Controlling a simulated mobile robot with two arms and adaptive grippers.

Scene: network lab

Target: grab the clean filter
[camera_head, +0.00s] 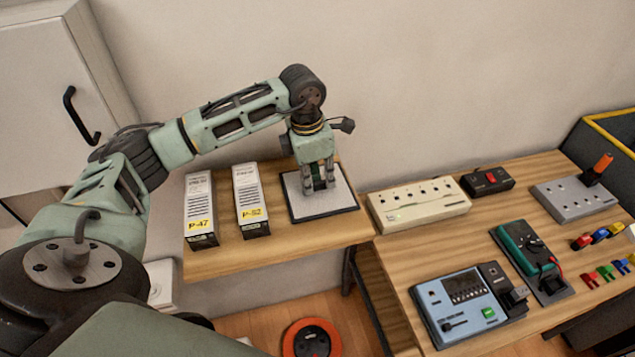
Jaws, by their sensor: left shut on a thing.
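My left gripper (319,179) points straight down over a flat pale grey panel with a dark border (339,199), which lies on the wooden shelf by the wall. Its fingers are shut on a small dark green piece (318,171) that is mostly hidden between them. I cannot tell whether this piece is part of the panel or a separate thing on it. No label marks anything as the clean filter. My right gripper is not in view.
Two white boxes, marked P-47 (199,200) and apparently P-52 (248,193), stand left of the panel. To the right, a workbench (405,262) holds a beige power strip (419,202), a green meter (521,243) and a blue device (466,300). A red-orange reel (291,342) is on the floor.

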